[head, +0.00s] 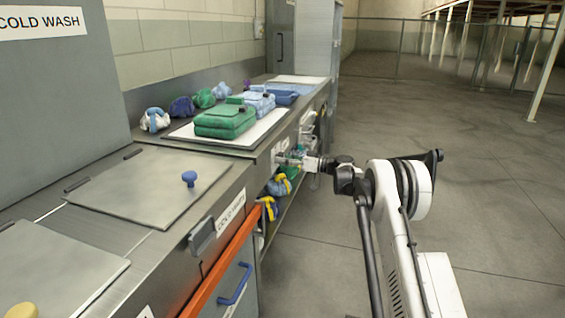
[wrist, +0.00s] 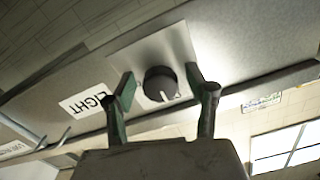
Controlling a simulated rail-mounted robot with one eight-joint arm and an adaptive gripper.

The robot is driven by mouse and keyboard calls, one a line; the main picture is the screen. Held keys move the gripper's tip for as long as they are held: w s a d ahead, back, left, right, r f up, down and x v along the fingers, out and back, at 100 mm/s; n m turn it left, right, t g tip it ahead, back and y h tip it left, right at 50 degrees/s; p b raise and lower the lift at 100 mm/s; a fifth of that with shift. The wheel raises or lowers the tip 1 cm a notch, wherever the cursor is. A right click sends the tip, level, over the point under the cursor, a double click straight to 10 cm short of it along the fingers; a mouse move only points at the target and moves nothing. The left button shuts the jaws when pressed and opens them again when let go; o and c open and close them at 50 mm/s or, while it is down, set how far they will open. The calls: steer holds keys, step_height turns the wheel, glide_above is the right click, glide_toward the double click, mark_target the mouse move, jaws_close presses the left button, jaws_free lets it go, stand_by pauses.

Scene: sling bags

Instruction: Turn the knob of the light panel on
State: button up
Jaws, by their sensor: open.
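In the wrist view the dark round knob (wrist: 161,83) with a white pointer line sits on a light metal panel plate (wrist: 165,48). A white label reading LIGHT (wrist: 84,100) is beside it, upside down in this view. My gripper (wrist: 160,77) is open, with one green-grey finger on each side of the knob. Gaps show between the fingers and the knob, and I cannot tell how deep the fingertips reach along it. In the head view my gripper (head: 297,160) is at the front face of the far counter; the knob cannot be made out there.
Folded green bags (head: 225,121) and blue ones lie on white mats on the counter. Several rolled bags sit along the wall side. Stuffed bags (head: 279,185) lie on a shelf below my gripper. An orange rail (head: 225,262) runs along the nearer counter. Floor at right is clear.

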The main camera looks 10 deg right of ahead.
steer(key=shift+a, duration=0.1)
steer(key=shift+c, duration=0.5)
steer(key=c, duration=1.1)
steer(key=shift+o, duration=0.2)
steer(key=shift+m, duration=0.3)
steer(key=m+p, duration=0.1)
steer(key=m, duration=0.2)
steer(key=shift+r+m, duration=0.1)
steer(key=shift+m, duration=0.2)
steer(key=m, duration=0.4)
steer(key=shift+s+m+p, duration=0.1)
steer(key=shift+m+p, duration=0.2)
steer(key=shift+p, duration=0.1)
steer(key=m, duration=0.4)
steer(key=shift+r+m, duration=0.1)
steer(key=shift+m, duration=0.2)
steer(key=shift+m+p, duration=0.45)
steer(key=shift+m, duration=1.75)
